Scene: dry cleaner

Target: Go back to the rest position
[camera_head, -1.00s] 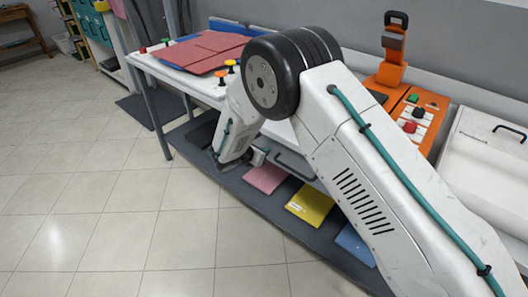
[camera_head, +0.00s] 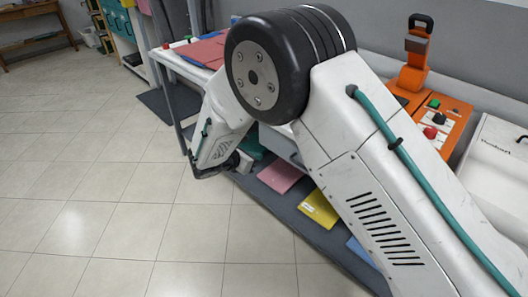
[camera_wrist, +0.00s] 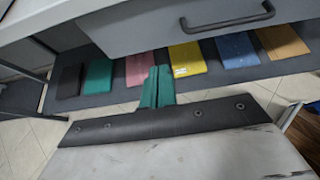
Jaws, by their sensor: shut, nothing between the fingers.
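My arm reaches across the right half of the head view, its large black joint raised in front of the worktable. The lower arm hangs beside the table's front edge. In the wrist view my gripper (camera_wrist: 157,86) shows as two teal fingers pressed together, with nothing between them. They point toward the lower shelf (camera_wrist: 110,98), where a row of flat coloured pieces lies. I cannot see the fingertips clearly in the head view. The fingers overlap the pink piece (camera_wrist: 139,68) in the picture; I cannot tell the gap.
Black (camera_wrist: 68,82), teal (camera_wrist: 97,76), yellow (camera_wrist: 188,59), blue (camera_wrist: 237,50) and orange (camera_wrist: 282,41) pieces lie on the shelf. A drawer handle (camera_wrist: 228,20) juts out above. Red folded cloth (camera_head: 198,52) and an orange machine (camera_head: 412,72) sit on top. Tiled floor (camera_head: 90,190) at left is clear.

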